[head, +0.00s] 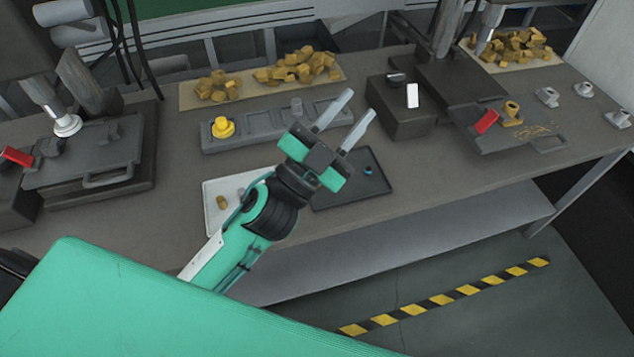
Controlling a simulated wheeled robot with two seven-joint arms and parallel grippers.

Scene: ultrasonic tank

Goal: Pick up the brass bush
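A small brass-coloured cylinder, seemingly the brass bush (222,202), sits on the white tray (211,226) at the table's front edge. My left gripper (358,105) is open, with nothing visible between its fingers. It is held above the table, up and to the right of the cylinder, and its fingers point to the upper right. My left arm covers much of the white tray's right side. A larger brass-coloured part (512,112) stands on the right machine's plate. My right gripper is not in view.
A dark tray (383,186) with a small blue piece lies beside the white one. Behind stands a grey rail (240,140) with a yellow knob-like part (222,127). Machines stand left and right. Piles of brass-coloured pieces (296,67) lie at the back.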

